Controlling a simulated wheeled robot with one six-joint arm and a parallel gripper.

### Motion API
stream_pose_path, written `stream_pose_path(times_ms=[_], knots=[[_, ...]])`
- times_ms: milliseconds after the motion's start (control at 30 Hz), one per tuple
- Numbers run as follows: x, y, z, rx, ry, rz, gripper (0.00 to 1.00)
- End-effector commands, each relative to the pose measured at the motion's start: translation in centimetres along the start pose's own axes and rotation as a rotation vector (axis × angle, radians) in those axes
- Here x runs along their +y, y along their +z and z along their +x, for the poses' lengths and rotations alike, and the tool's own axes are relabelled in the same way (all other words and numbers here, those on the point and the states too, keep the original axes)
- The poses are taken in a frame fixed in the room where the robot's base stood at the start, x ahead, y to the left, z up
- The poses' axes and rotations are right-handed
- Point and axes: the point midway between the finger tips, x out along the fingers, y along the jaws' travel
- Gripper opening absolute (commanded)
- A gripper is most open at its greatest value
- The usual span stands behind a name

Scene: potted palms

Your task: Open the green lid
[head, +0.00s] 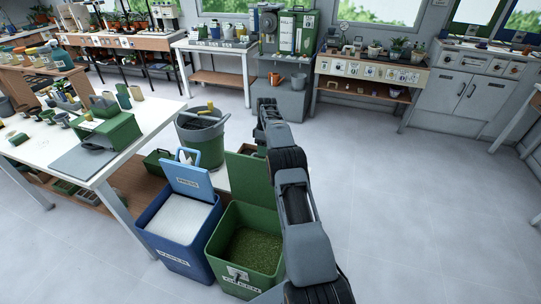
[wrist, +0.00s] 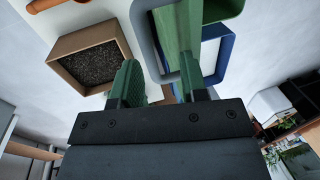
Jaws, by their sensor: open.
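The green bin (head: 243,252) stands on the floor, labelled GREEN, with green clippings inside. Its green lid (head: 248,180) is raised, standing up at the back of the bin, so the bin is open. My arm passes on the right of the bin and lid. In the head view my fingertips cannot be made out. In the wrist view my gripper (wrist: 157,75) is open, its two green fingers apart. A green panel (wrist: 181,30), apparently the lid seen nearly edge-on, reaches down to the right finger; I cannot tell whether they touch.
A blue bin (head: 181,238) labelled PAPER, its blue lid (head: 187,178) raised, stands at the left. A grey-green bucket (head: 207,150) is behind. A white table (head: 155,113) is at the left. A brown box of dark soil (wrist: 90,62) shows in the wrist view. The right floor is clear.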

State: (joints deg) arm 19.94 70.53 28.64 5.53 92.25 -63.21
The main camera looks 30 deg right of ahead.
Motion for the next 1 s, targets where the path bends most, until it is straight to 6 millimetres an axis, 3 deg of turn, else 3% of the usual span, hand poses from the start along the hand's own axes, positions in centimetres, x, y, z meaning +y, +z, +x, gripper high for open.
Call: stream_pose_path(times_ms=[133, 433, 1000], knots=[[-1.1, 0.6, -0.6, 0.001, 0.002, 0.000, 0.40], [-5.2, 2.4, -4.3, 0.002, 0.004, 0.000, 0.40], [-12.3, 6.2, -6.0, 0.001, 0.003, 0.000, 0.40]])
